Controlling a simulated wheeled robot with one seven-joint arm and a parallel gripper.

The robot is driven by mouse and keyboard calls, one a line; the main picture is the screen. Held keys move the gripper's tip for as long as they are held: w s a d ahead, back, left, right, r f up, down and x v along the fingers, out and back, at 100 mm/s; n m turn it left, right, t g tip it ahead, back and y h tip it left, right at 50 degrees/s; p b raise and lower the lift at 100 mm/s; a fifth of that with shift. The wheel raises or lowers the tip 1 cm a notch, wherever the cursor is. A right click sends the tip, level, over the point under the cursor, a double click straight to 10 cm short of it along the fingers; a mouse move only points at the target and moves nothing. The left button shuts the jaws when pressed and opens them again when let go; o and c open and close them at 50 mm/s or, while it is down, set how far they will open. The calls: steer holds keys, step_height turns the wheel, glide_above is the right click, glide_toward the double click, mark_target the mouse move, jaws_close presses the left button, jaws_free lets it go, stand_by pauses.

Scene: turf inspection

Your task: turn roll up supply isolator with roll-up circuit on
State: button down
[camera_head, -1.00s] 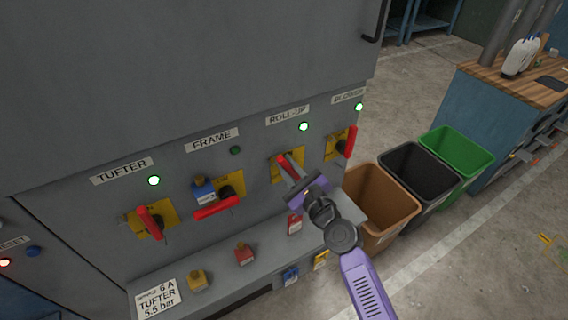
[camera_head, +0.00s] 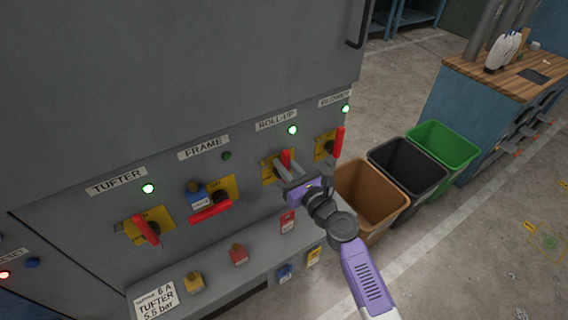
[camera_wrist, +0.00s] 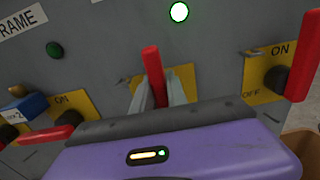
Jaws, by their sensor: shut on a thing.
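The roll-up isolator is the yellow plate (camera_head: 268,171) under the ROLL-UP label (camera_head: 276,120), with a lit green lamp (camera_head: 292,130) above it. Its red handle (camera_head: 287,158) points nearly straight up; in the wrist view the handle (camera_wrist: 153,75) stands close to upright, leaning slightly left at the top. My gripper (camera_head: 288,170) is shut on this handle, with a finger on each side of it; it also shows in the wrist view (camera_wrist: 155,92). The lower part of the handle and most of the plate's lettering are hidden by the fingers.
The frame isolator handle (camera_head: 210,212) lies sideways, with a blue padlock (camera_head: 196,197) beside it and a dark lamp above. The tufter handle (camera_head: 146,230) is tilted and the blower handle (camera_head: 339,142) upright. Padlocks sit on the ledge (camera_head: 225,277). Brown, black and green bins stand right.

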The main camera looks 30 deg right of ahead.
steer(key=shift+f, duration=0.1)
steer(key=c, duration=1.3)
jaws_free()
steer(key=s, duration=0.7)
steer(key=shift+s+b, duration=0.3)
steer(key=shift+s, duration=0.1)
